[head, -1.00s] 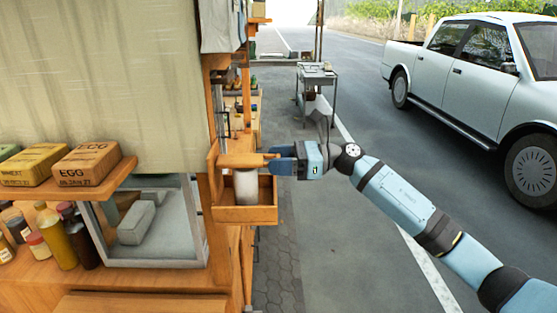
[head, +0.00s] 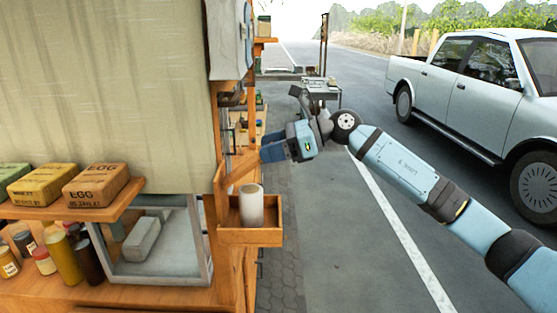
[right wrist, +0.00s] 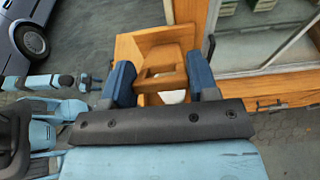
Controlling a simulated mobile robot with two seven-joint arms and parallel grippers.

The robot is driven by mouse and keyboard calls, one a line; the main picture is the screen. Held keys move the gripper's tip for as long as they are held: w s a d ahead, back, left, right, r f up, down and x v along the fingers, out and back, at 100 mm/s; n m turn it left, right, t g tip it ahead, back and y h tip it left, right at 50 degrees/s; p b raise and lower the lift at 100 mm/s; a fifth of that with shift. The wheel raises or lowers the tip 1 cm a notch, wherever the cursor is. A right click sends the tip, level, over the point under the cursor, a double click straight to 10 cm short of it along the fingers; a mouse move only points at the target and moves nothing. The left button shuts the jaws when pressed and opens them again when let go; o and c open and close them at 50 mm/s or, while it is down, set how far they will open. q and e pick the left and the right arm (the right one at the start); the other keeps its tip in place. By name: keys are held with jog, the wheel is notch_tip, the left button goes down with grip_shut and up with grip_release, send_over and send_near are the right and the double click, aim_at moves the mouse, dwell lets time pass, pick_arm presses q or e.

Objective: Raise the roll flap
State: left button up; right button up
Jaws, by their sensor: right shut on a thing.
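The roll flap (head: 240,172) is a wooden board on the side of the stall, tilted up above a small wooden box (head: 252,237). A white roll (head: 251,206) stands upright in the box. My right gripper (head: 268,148) is at the raised outer end of the flap. In the right wrist view, the blue fingers of my right gripper (right wrist: 163,82) are on either side of the flap's wooden end (right wrist: 165,68) and are shut on it. A bit of the white roll (right wrist: 173,97) shows below the flap. My left gripper is not in view.
Egg cartons (head: 97,186) sit on a shelf at left, with bottles (head: 64,258) below and a glass case (head: 155,245) beside them. A grey cart (head: 320,88) stands behind my right arm. A pale pickup (head: 480,85) is parked at right. The pavement between is clear.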

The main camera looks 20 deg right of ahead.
aim_at(246, 165)
jog(key=shift+h, duration=0.7)
jog(key=a+r, duration=0.2)
jog(key=w+a+r, duration=0.1)
jog(key=a+r, duration=0.1)
jog(key=shift+w+a+r, duration=0.1)
jog(key=shift+w+r, duration=0.05)
jog(key=shift+r, duration=0.05)
jog(key=shift+w+a+r, duration=0.15)
jog(key=shift+a+r, duration=0.1)
jog(key=shift+a, duration=0.6)
jog(key=o, duration=1.3)
jog(key=shift+w+a+f, duration=0.1)
jog(key=shift+a, duration=0.05)
